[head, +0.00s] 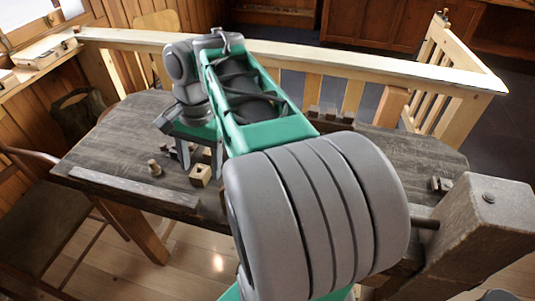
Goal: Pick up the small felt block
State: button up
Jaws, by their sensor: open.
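I cannot clearly pick out the small felt block. A small tan block (200,175) with a dark mark on its side sits on the dark wooden bench top (120,140), but its material is too small to tell. My gripper (200,158) points down over the bench with its fingers apart, just behind and above the tan block. Nothing shows between the fingers that I can make out as held. My arm hides much of the middle of the bench.
A small turned wooden piece (154,168) stands left of the tan block. A small dark item (441,184) lies at the right end, near a large wooden vise post (485,215). A pale railing (300,58) runs behind.

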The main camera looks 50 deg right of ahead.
jog(key=s+d+r+m+g, duration=0.1)
jog(key=d+r+m, duration=0.25)
jog(key=d, duration=0.25)
jog(key=w+d+f+m+t, duration=0.1)
jog(key=d+f+m, duration=0.3)
jog(key=d+f, duration=0.1)
jog(key=w+d+f+m+t, duration=0.1)
jog(key=d+f+m+t, duration=0.1)
jog(key=d+f+m, duration=0.3)
jog(key=d+f+m+t+b, duration=0.1)
jog(key=d+f+m, duration=0.4)
jog(key=d, duration=0.5)
jog(key=shift+w+d+f+t+y, duration=0.25)
jog(key=shift+w+f+t+y, duration=0.05)
jog(key=shift+w, duration=0.1)
jog(key=x, duration=0.5)
jog(key=d+x, duration=0.1)
jog(key=x, duration=0.2)
jog(key=shift+s+f, duration=0.1)
jog(key=shift+s, duration=0.05)
jog(key=shift+c, duration=0.5)
grip_shut()
